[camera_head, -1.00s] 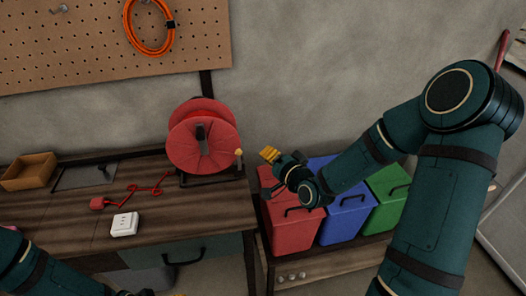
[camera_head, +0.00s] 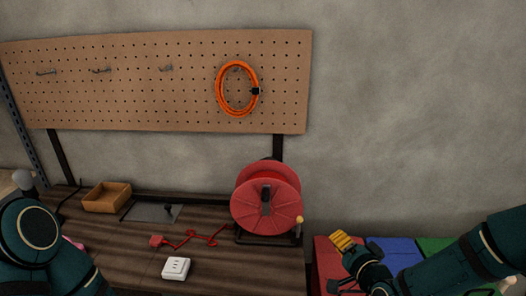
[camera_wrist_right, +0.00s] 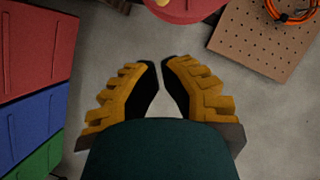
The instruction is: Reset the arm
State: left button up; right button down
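My right arm (camera_head: 455,265) comes in from the right edge of the head view. Its gripper (camera_head: 341,239), with yellow ribbed fingers, is above the red bin, to the right of the cable reel. In the right wrist view both fingers of this gripper (camera_wrist_right: 161,72) show with a narrow gap between them and nothing held. My left arm (camera_head: 35,240) shows at the lower left of the head view, in front of the workbench. Its gripper is out of view. No cloth shows.
The workbench (camera_head: 235,268) carries a red cable reel (camera_head: 265,203), a white socket box (camera_head: 176,268), a red cord (camera_head: 200,238) and a wooden tray (camera_head: 106,197). Red (camera_head: 323,262), blue (camera_head: 397,250) and green (camera_head: 436,243) bins stand to the right. A pegboard (camera_head: 150,85) with an orange cable coil (camera_head: 237,88) is behind.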

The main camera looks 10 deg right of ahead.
jog(key=s+a+f+n+g, duration=0.1)
jog(key=a+f+g, duration=0.1)
jog(key=f, duration=0.3)
jog(key=s+a+f+n+g+y, duration=0.1)
jog(key=s+a+f+n+g, duration=0.1)
jog(key=a+f, duration=0.3)
jog(key=s+a+f+n+g, duration=0.1)
jog(key=a+f+g, duration=0.1)
jog(key=a+f, duration=0.1)
jog(key=shift+s+a+f+g+y, duration=0.1)
jog(key=shift+a+f+g+y, duration=0.1)
jog(key=shift+f, duration=0.25)
jog(key=shift+s+a+f+g+y, duration=0.1)
jog(key=shift+a+f+g, duration=0.1)
jog(key=shift+f, duration=0.25)
jog(key=s+a+f+n+g, duration=0.5)
jog(key=s+f, duration=0.4)
jog(key=s, duration=0.2)
jog(key=shift+a+f+g, duration=0.15)
jog(key=shift+a+g, duration=0.75)
jog(key=shift+a, duration=0.05)
